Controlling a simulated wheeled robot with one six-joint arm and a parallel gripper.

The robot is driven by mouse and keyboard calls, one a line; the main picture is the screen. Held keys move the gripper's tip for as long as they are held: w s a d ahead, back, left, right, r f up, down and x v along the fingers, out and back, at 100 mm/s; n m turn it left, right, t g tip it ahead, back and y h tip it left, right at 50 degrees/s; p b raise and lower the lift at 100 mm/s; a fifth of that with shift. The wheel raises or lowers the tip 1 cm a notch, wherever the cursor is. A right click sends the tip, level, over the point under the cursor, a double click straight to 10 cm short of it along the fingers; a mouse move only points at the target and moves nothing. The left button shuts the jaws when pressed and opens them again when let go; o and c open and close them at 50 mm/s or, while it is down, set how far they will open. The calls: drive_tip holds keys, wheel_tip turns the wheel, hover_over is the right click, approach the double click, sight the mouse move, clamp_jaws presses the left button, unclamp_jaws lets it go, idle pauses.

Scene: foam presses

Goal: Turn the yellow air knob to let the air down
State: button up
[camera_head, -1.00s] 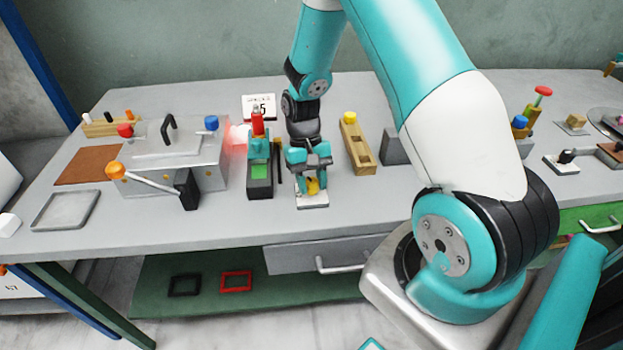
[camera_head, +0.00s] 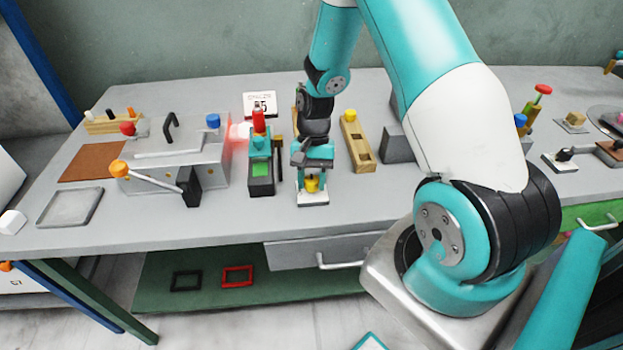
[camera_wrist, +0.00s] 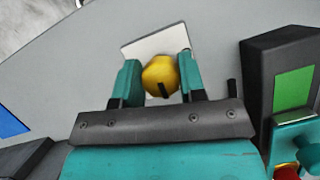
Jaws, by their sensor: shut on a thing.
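The yellow air knob (camera_head: 312,184) sits on a small white base plate (camera_head: 314,198) near the front edge of the bench. In the wrist view the knob (camera_wrist: 160,76) is round with a dark mark on its lower side, and the white plate (camera_wrist: 150,44) shows behind it. My gripper (camera_head: 312,176) is over the knob, pointing down. In the wrist view its two teal fingers (camera_wrist: 160,80) stand on either side of the knob, shut on it. The knob's underside is hidden.
A black and teal device with a green panel (camera_head: 261,170) and red top stands just left of my gripper. A wooden block with a yellow knob (camera_head: 357,145) is to the right. A metal press box (camera_head: 170,150) with an orange-ended lever stands further left.

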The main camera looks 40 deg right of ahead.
drive_tip(key=shift+w, duration=0.1)
drive_tip(key=o, duration=0.9)
drive_tip(key=b+v, duration=0.1)
drive_tip(key=v, duration=1.6)
drive_tip(key=shift+r, duration=0.25)
